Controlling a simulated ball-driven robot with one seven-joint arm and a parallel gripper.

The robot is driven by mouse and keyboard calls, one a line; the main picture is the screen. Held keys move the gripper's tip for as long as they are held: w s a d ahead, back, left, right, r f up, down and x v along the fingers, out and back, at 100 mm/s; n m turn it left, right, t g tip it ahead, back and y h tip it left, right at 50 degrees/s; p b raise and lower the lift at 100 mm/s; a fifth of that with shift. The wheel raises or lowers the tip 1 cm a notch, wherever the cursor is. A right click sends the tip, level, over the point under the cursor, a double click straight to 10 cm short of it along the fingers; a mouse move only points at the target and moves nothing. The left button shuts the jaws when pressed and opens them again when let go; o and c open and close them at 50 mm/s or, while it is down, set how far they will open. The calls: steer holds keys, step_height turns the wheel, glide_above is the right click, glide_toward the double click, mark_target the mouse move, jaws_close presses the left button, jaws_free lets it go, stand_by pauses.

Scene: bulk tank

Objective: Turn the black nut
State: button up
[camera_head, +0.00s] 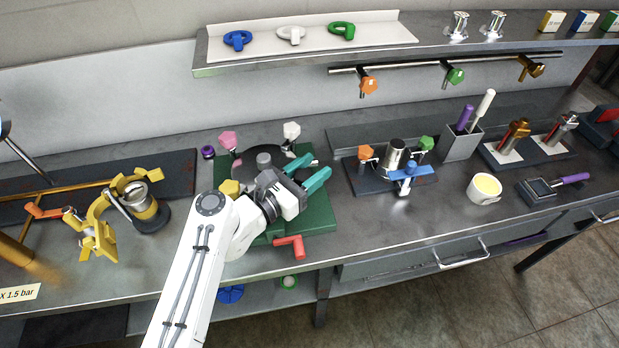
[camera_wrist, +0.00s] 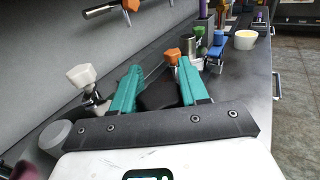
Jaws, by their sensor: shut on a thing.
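The black nut (camera_wrist: 158,92) is a dark block seen between the teal fingers in the wrist view. My gripper (camera_head: 312,172) is over the right side of a green base plate (camera_head: 318,216) in the head view, its fingers pointing right. In the wrist view my gripper (camera_wrist: 158,84) has one finger on each side of the nut and is shut on it. In the head view the nut is mostly hidden by the fingers, and what it sits on cannot be made out.
Around the green plate stand a pink knob (camera_head: 228,140), a white knob (camera_head: 291,130), a yellow knob (camera_head: 230,187) and a red handle (camera_head: 290,244). To the right is a fitting with orange (camera_head: 365,152), green and blue handles. A cup (camera_head: 484,188) stands farther right.

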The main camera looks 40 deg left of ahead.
steer(key=shift+r+h+b, duration=0.15)
steer(key=shift+h+b, duration=0.15)
steer(key=shift+b, duration=0.05)
stand_by(0.3)
steer(key=o, duration=1)
steer(key=shift+c, duration=0.2)
steer(key=s+a+b, duration=0.2)
steer(key=s, duration=0.8)
steer(key=shift+s+m, duration=0.25)
steer(key=shift+m, duration=0.05)
steer(key=shift+s, duration=0.1)
